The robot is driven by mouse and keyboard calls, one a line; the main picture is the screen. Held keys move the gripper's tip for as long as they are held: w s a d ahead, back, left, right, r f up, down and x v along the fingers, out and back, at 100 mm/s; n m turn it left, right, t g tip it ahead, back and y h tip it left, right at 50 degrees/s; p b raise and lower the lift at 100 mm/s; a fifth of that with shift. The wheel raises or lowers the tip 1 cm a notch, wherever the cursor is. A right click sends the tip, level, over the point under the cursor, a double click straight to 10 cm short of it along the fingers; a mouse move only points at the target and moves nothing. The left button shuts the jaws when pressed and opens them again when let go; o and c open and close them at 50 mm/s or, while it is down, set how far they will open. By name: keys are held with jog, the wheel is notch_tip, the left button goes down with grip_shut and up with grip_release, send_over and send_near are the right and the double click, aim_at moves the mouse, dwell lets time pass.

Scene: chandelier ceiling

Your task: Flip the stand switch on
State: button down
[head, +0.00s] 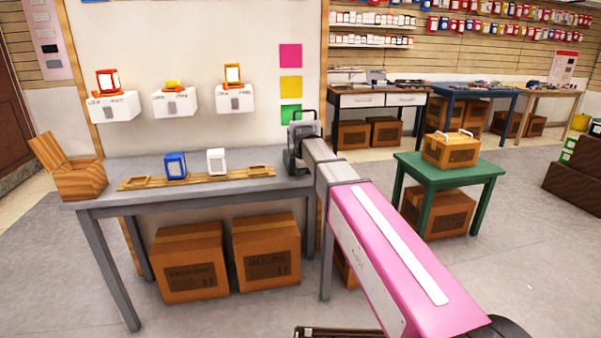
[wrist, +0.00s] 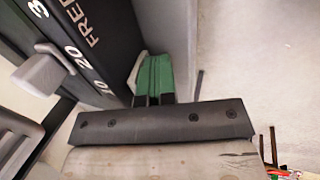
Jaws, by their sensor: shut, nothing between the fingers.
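In the wrist view, my gripper (wrist: 153,99) is shut, with its short dark fingers close together. A green piece (wrist: 154,75) shows just beyond the fingers; I cannot tell what it belongs to. Left of it is a dark panel (wrist: 75,40) with numbers, part of a word and a pale knob (wrist: 40,74). In the head view, the end of my arm is at the table's right end, beside a grey thing with a dark handle (head: 308,118), partly hidden. A blue unit (head: 175,166) and a white unit (head: 216,161) stand on a wooden rail (head: 140,182). I cannot tell which part is the stand switch.
A grey table (head: 110,165) carries the rail and an open wooden box (head: 80,183). White boxes with small switches and lamps, such as the left one (head: 112,107), hang on the wall. A green table (head: 470,171) stands to the right; the floor there is partly clear.

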jog(key=shift+r, duration=0.2)
jog(key=shift+r, duration=0.7)
